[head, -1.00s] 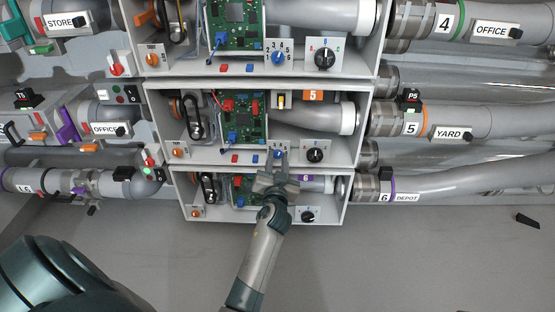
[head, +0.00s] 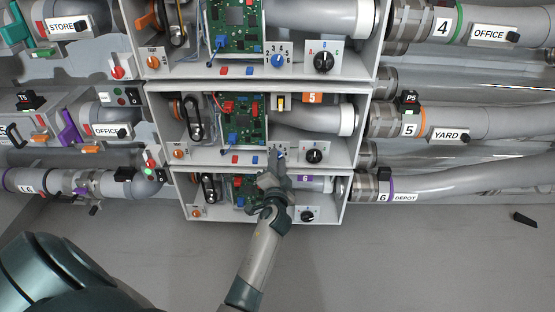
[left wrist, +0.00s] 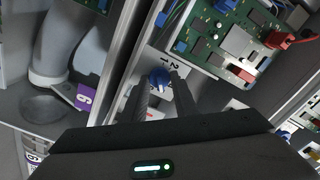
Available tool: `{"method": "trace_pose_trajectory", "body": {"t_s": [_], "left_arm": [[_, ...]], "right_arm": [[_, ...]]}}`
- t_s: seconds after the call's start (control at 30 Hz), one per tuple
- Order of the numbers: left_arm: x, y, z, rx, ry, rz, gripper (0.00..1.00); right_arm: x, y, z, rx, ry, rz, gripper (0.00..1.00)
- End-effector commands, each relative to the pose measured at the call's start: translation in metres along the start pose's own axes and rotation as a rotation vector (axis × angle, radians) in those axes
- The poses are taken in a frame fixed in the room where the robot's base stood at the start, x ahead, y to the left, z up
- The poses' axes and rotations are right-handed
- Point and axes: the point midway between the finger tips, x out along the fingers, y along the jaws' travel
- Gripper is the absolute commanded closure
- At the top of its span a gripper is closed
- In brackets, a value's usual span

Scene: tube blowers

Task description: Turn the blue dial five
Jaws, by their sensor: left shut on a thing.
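The blue dial (head: 279,154) of box five sits on the front lip of the middle box, mostly hidden by my gripper in the head view. In the left wrist view the blue dial (left wrist: 158,80) shows between my two fingers, with the figures 1 and 2 printed beside it. My left gripper (head: 277,161) reaches up from below, in front of the box marked 6. It is shut on the dial; it also shows in the left wrist view (left wrist: 160,77). My right gripper is in neither view.
A black dial (head: 314,156) stands right of the blue one, and red and blue buttons (head: 244,159) stand left. Box four's blue dial (head: 278,59) is above. The box marked 6 (head: 325,213) lies just below, close to my gripper. Open floor lies in front.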

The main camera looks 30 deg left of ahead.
Motion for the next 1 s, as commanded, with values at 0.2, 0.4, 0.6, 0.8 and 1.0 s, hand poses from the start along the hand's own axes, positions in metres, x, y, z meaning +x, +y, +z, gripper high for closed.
{"method": "trace_pose_trajectory", "body": {"t_s": [0.2,0.4,0.6,0.8,1.0], "left_arm": [[0.0001,-0.0002,-0.0006,0.077,0.001,0.000,0.96],[0.0001,0.0002,-0.0005,0.094,0.001,0.000,0.96],[0.0001,0.0002,-0.0005,0.093,0.001,0.000,0.96],[0.0001,0.0003,-0.0005,0.093,0.001,0.000,0.56],[0.0001,0.0002,-0.0002,0.093,0.001,0.000,0.56]], "right_arm": [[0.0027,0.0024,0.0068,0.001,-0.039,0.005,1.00],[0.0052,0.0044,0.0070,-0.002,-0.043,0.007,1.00],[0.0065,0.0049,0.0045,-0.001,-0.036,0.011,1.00],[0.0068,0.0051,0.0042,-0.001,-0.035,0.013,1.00],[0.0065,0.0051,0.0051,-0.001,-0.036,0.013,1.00]]}}
